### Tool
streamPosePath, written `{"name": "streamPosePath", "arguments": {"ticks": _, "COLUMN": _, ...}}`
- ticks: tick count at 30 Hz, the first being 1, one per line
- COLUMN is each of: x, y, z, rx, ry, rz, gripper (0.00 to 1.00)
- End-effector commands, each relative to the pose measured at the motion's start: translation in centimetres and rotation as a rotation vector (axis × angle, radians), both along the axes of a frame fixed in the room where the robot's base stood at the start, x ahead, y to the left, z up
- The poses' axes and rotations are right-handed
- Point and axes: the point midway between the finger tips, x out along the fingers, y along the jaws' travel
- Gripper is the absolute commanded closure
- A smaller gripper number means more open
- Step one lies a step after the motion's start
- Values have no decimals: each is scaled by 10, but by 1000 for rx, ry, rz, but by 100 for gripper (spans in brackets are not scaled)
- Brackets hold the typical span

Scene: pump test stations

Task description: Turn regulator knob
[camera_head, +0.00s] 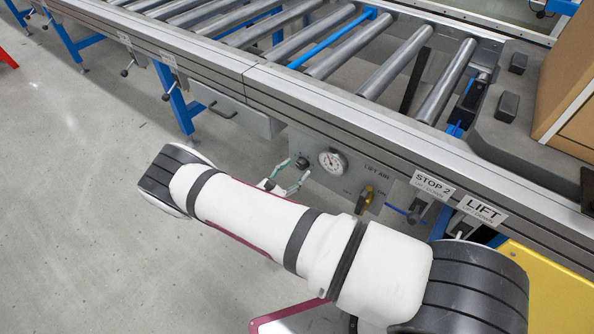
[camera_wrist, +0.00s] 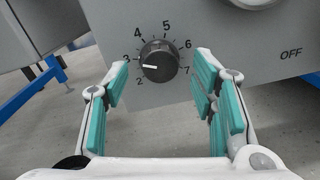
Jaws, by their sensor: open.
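The regulator knob (camera_wrist: 159,61) is a dark round dial with a white pointer line, on a grey panel (camera_wrist: 205,50) marked with numbers from 2 to 7. Its pointer faces left, between 2 and 3. My gripper (camera_wrist: 163,80) is open, with its teal-padded fingers to the left and right of the knob and slightly below it in the wrist view. I cannot tell whether either finger touches it. In the head view, the knob (camera_head: 302,163) sits left of a round gauge, with my gripper (camera_head: 289,176) just in front of it.
The pressure gauge (camera_head: 332,161) and a brass-coloured valve handle (camera_head: 365,198) are on the same panel, right of the knob. The roller conveyor (camera_head: 250,85) runs above. Black levers hang near the STOP 2 sign (camera_head: 433,186) and LIFT sign (camera_head: 482,210).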

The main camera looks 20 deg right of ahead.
Motion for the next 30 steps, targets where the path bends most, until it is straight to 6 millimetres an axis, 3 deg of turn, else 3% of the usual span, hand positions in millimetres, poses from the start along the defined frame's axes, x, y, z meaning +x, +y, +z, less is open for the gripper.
{"name": "streamPosePath", "arguments": {"ticks": 6, "x": 9, "y": -13, "z": 0, "rx": 0, "ry": -1, "rz": 0, "gripper": 48}}
{"name": "streamPosePath", "arguments": {"ticks": 15, "x": 10, "y": -15, "z": 1, "rx": 1, "ry": -1, "rz": 0, "gripper": 48}}
{"name": "streamPosePath", "arguments": {"ticks": 21, "x": 9, "y": -15, "z": 0, "rx": 0, "ry": 0, "rz": 0, "gripper": 93}}
{"name": "streamPosePath", "arguments": {"ticks": 30, "x": 9, "y": -15, "z": 0, "rx": 9, "ry": -13, "rz": 0, "gripper": 96}}
